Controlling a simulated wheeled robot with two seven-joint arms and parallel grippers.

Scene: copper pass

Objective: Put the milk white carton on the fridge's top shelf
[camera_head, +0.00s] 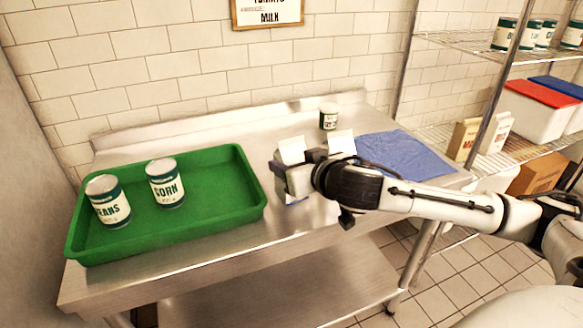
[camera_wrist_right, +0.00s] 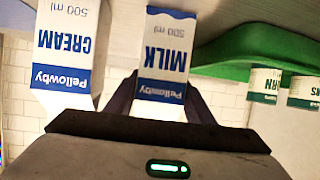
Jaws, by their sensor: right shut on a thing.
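The milk white carton (camera_head: 291,149) stands on the steel table just right of the green tray; its blue MILK label shows in the right wrist view (camera_wrist_right: 167,55), where the picture is upside down. My right gripper (camera_head: 293,178) reaches in from the right and is shut on this carton, with fingers on both sides. In the right wrist view the gripper (camera_wrist_right: 165,105) hides part of the carton. A white CREAM carton (camera_wrist_right: 65,50) stands beside it, partly behind my gripper in the head view (camera_head: 341,141). My left gripper and a fridge are not in view.
The green tray (camera_head: 155,238) holds a BEANS can (camera_head: 108,202) and a CORN can (camera_head: 165,184). A small can (camera_head: 328,116) stands at the table's back. A blue cloth (camera_head: 400,155) lies at right. A wire rack (camera_head: 520,147) with cartons and bins stands farther right.

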